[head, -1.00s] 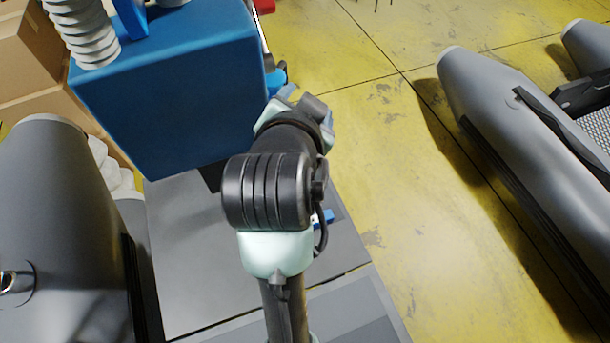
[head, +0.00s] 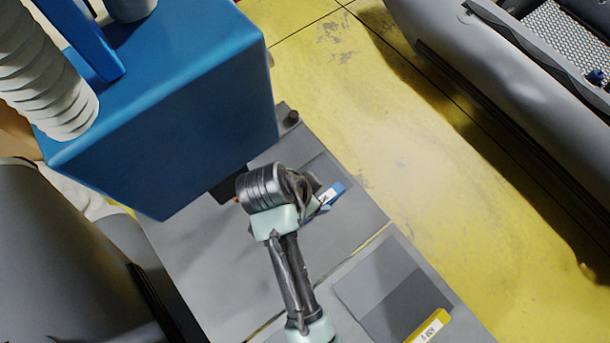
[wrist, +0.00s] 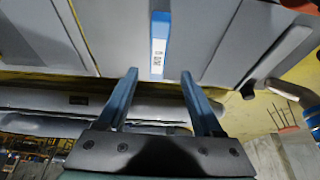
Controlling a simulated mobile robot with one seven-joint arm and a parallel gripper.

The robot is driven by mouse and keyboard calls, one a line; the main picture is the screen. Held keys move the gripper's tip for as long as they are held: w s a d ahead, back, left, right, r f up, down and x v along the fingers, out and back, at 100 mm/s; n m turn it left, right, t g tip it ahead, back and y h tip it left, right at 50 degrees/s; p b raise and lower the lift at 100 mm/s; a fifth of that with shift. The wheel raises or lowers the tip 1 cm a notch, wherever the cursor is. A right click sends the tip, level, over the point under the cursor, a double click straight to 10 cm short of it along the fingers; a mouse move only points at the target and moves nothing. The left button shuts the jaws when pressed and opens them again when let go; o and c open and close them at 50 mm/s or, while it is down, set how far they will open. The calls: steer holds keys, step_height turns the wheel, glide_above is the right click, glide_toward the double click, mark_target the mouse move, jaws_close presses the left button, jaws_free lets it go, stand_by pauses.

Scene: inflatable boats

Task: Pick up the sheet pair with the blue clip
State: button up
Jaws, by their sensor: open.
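The blue clip (wrist: 161,28) with a white printed label shows in the wrist view, at the edge of a flat grey sheet pair (wrist: 113,35). In the head view the blue clip (head: 335,190) shows just right of my wrist, on the grey surface near the yellow floor. My gripper (wrist: 158,74) is open and empty, its two blue fingers pointing toward the clip, one on each side of it in the picture. I see a gap between the fingertips and the clip. In the head view my wrist hides the fingers and part of the sheets.
A yellow clip (head: 428,327) sits on another grey sheet stack at the lower right. A large blue box-shaped machine (head: 170,110) with a white ribbed hose (head: 45,75) stands close at upper left. Grey inflatable boats (head: 500,110) lie right and left. Yellow floor (head: 340,80) is open between.

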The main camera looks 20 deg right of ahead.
steer(key=shift+s+a+p+x, duration=0.15)
steer(key=shift+p+x, duration=0.2)
steer(key=shift+x, duration=1.2)
steer(key=shift+s+a+p+x, duration=0.15)
steer(key=shift+p+x, duration=0.2)
steer(key=shift+x, duration=1.15)
steer(key=shift+f, duration=0.1)
jaws_close()
